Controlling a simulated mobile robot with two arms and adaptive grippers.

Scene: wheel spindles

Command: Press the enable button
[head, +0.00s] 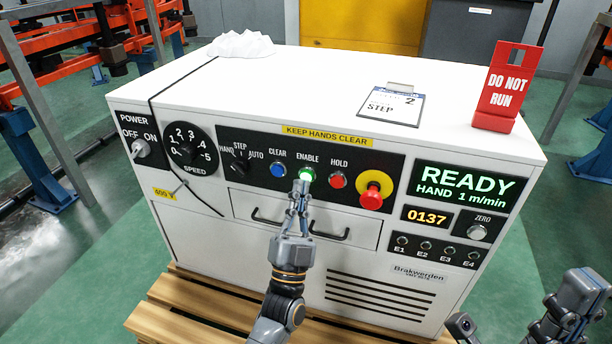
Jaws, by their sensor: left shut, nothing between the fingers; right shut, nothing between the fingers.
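The green ENABLE button (307,174) is on the black panel at the front of the white control cabinet, between the blue CLEAR button (278,169) and the red HOLD button (338,180). It looks lit. My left gripper (301,187) is shut and empty, its fingertips right at the lower edge of the ENABLE button in the picture. I cannot tell whether they touch it. My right gripper (578,303) is shut and empty at the lower right, away from the cabinet.
A red emergency stop with a yellow collar (373,190) is right of HOLD. The display (466,190) reads READY, HAND 1 m/min. A DO NOT RUN sign (505,90) and a STEP card (391,105) are on top. The cabinet stands on a wooden pallet (180,318).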

